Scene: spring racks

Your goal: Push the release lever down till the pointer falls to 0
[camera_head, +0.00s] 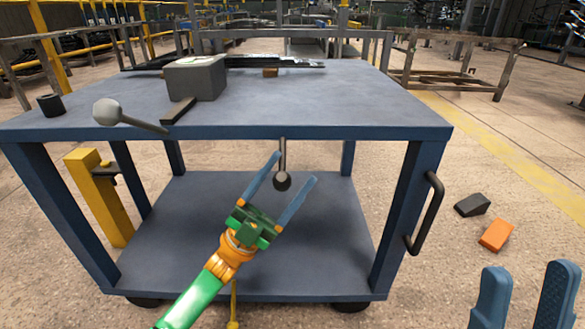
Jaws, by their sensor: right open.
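A rod with a dark ball knob (282,182) hangs below the front edge of the blue table. A second rod with a pale grey ball (107,112) slants across the table's front left edge. I cannot tell which of them is the release lever. My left gripper (296,168) is open in front of the table, its blue fingers on either side of the dark knob in the picture; contact cannot be told. My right gripper (527,265) is open and empty at the bottom right. No pointer or scale can be made out.
The blue table (330,100) carries a grey box (196,78), a dark bar (178,111) and a black cylinder (50,104). A black handle (428,212) juts from its right side. A dark block (472,205) and an orange block (496,235) lie on the floor.

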